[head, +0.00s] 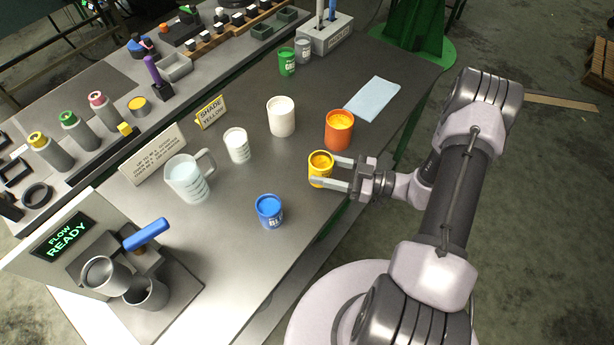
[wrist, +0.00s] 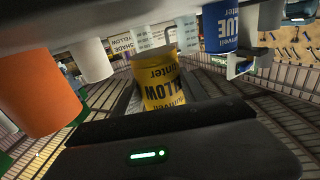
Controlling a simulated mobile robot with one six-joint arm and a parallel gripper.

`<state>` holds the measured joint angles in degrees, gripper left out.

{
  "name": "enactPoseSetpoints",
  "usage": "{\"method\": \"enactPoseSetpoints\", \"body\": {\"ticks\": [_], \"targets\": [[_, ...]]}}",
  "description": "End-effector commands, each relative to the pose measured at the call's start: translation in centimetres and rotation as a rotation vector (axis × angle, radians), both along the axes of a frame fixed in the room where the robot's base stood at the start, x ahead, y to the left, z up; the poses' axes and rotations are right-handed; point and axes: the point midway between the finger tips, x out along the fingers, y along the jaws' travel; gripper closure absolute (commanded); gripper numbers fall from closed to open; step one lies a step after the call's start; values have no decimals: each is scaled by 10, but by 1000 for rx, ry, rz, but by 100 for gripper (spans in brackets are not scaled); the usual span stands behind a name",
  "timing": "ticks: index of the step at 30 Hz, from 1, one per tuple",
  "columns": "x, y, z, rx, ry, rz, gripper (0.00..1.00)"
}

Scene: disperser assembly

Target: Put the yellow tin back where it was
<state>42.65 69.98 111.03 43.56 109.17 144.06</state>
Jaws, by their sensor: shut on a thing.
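The yellow tin (head: 320,169) is at the right front part of the steel bench, between the two fingers of my gripper (head: 330,174). My gripper reaches in from the right and is shut on the tin. In the wrist view the yellow tin (wrist: 161,84) shows in the middle with its label upside down. I cannot tell whether its base touches the bench. Its top is open and shows yellow inside.
An orange tin (head: 338,132) stands close behind the yellow one. A blue tin (head: 269,211) stands to the left in front. White cups (head: 281,117), a jug (head: 187,178), a green tin (head: 287,62) and a blue cloth (head: 372,99) are farther off. A "SHADE YELLOW" sign (head: 211,112) stands behind.

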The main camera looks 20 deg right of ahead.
Motion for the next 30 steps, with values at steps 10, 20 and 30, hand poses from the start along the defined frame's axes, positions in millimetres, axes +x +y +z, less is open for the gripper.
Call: {"method": "enactPoseSetpoints", "body": {"ticks": [10, 20, 30], "targets": [[24, 38, -22, 0, 0, -1, 100], [24, 38, -39, -1, -1, -2, 100], [24, 37, -42, -1, -1, -2, 28]]}}
